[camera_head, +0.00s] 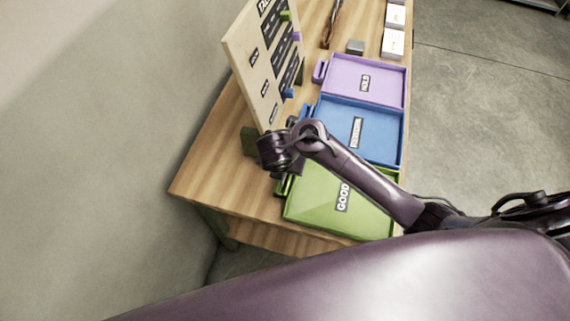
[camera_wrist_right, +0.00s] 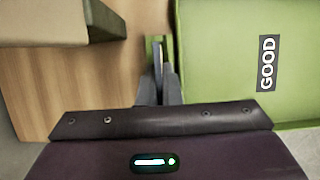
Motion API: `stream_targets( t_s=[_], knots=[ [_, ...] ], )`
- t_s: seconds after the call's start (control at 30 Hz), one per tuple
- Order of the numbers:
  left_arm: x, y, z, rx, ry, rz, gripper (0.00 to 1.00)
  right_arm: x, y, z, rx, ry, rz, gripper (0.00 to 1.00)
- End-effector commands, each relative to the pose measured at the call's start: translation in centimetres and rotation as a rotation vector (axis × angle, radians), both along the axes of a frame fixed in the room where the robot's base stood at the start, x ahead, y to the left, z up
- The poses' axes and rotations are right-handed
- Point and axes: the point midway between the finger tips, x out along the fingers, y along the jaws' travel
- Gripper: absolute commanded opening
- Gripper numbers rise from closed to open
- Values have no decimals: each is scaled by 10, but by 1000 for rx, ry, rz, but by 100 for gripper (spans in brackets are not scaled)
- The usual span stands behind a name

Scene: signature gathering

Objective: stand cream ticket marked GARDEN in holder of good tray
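The green tray marked GOOD (camera_head: 310,207) lies at the near end of the table, and it also shows in the right wrist view (camera_wrist_right: 210,65). A small green holder (camera_wrist_right: 149,48) sits at the tray's left side. My right gripper (camera_wrist_right: 161,70) is at that holder with its fingers close together, largely hidden by my arm in the head view. Whether a thin ticket is between the fingers cannot be told. No ticket marked GARDEN is readable. My left gripper is not in view.
The blue tray (camera_head: 385,157) and purple tray (camera_head: 340,70) lie beyond the green one. A tall board (camera_head: 247,60) stands left of the trays, close to my right wrist. Pale cards (camera_head: 393,42) lie at the far right edge. Bare table shows at left (camera_head: 215,165).

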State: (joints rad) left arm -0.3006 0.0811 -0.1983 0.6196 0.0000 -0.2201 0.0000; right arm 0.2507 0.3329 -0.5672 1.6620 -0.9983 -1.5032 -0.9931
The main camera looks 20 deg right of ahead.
Motion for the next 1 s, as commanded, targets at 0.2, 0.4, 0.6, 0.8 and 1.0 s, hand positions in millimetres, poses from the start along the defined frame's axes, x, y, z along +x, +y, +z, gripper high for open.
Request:
stream_targets(
  t_s=[0.2, 0.4, 0.6, 0.8, 1.0],
  knots=[
    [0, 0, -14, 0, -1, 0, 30, 0, 0, -15, -1, -1, 1, 0],
    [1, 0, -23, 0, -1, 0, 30, 0, 0, -27, -2, 0, 1, 0],
    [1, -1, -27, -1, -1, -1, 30, 0, 0, -32, -1, -1, 0, 0],
    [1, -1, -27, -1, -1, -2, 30, 0, 0, -33, -1, -1, 0, 0],
    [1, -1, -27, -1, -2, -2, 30, 0, 0, -33, -1, -1, 0, 0]
  ],
)
